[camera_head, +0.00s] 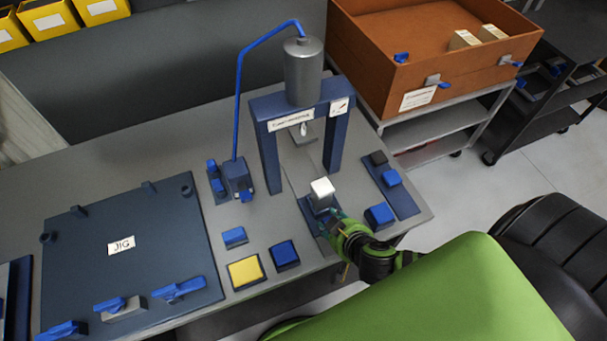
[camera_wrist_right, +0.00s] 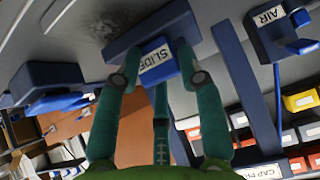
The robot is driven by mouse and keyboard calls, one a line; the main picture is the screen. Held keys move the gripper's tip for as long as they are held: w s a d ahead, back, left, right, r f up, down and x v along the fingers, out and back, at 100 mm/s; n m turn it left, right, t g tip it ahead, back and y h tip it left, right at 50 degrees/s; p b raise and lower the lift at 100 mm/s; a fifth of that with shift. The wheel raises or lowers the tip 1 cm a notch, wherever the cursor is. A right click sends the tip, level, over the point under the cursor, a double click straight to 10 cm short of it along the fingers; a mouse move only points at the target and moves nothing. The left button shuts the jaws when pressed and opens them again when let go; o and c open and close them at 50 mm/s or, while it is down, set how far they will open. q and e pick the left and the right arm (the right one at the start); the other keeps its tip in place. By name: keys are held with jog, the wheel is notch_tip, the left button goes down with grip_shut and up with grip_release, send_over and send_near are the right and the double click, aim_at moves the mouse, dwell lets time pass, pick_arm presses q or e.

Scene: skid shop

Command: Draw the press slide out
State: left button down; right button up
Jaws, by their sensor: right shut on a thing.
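The press (camera_head: 303,75) is a blue frame with a grey cylinder on top, standing on the grey bench. Its slide is a dark blue plate (camera_head: 309,212) in front of the frame, with a white block (camera_head: 322,187) upright on it. My right gripper (camera_head: 334,226) is at the slide's front end. In the right wrist view, my right gripper (camera_wrist_right: 158,72) is shut on a blue handle labelled SLIDE (camera_wrist_right: 157,57), with teal fingers on either side. The gripper hides part of the handle. My left gripper is not in view.
Blue and yellow buttons (camera_head: 245,272) sit left of the slide. A JIG plate (camera_head: 130,215) with clamps lies further left. A blue strip with blocks (camera_head: 390,180) lies to the right. An orange-brown crate (camera_head: 415,60) stands on a cart behind.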

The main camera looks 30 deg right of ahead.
jog(key=shift+d, duration=0.25)
jog(key=shift+s+a+p, duration=0.15)
jog(key=shift+s+p, duration=0.2)
jog(key=shift+s, duration=1.75)
jog(key=shift+s, duration=0.45)
jog(key=o, duration=1)
